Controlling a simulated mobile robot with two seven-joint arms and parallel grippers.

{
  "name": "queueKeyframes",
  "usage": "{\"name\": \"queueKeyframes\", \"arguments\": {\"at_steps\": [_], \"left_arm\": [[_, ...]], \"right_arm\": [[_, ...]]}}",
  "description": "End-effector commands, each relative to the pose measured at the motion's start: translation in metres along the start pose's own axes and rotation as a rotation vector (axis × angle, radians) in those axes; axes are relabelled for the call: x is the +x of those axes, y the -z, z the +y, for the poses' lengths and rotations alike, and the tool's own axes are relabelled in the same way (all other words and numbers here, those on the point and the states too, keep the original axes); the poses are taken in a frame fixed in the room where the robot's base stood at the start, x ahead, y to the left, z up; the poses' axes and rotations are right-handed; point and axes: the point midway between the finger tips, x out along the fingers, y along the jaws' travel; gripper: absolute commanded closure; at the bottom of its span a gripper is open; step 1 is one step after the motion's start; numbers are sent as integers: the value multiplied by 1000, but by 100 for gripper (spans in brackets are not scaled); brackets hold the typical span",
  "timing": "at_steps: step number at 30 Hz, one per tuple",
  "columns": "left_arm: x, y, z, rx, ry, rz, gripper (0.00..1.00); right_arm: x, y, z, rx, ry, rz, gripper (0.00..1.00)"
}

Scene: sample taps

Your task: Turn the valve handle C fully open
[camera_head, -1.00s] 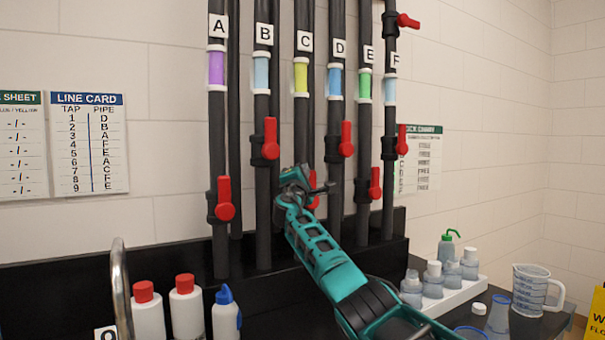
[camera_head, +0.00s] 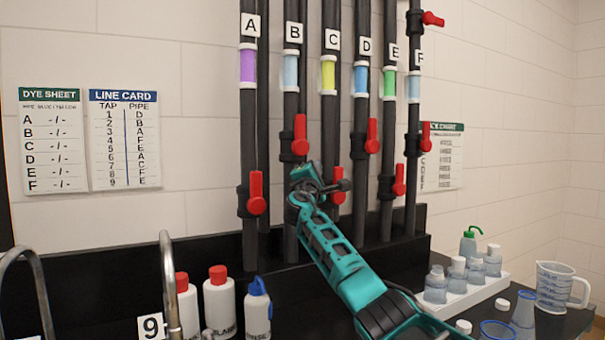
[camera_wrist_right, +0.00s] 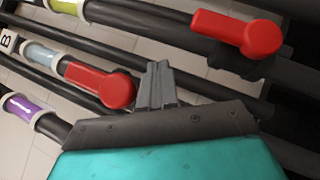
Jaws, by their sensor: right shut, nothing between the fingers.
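Pipe C (camera_head: 328,112) carries a yellow-green sight glass (camera_head: 328,74) under its label. The red valve handle C (camera_head: 337,174) is low on that pipe, partly hidden by my right gripper; its visible part points up along the pipe. In the right wrist view, red handle C (camera_wrist_right: 238,33) shows whole at the upper right, lying roughly along its pipe. My right gripper (camera_head: 344,185) is shut and empty, in front of handle C in the head view. In the right wrist view its fingertips (camera_wrist_right: 158,66) sit between handle C and handle B, apparently touching neither. My left gripper is not in view.
Red handle B (camera_head: 300,135) is up and left, close to the right fingertips in the wrist view (camera_wrist_right: 100,86). Handle D (camera_head: 372,136) and handle E (camera_head: 399,180) are to the right. Bottles (camera_head: 219,300) and a beaker (camera_head: 560,287) stand on the bench.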

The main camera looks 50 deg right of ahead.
Motion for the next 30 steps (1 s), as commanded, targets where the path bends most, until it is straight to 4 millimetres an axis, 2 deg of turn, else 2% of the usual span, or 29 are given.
{"name": "queueKeyframes", "arguments": {"at_steps": [18,30], "left_arm": [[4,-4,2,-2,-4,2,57],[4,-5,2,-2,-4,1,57]], "right_arm": [[-71,-5,25,0,0,1,100],[-79,-6,28,-1,3,1,100]]}}
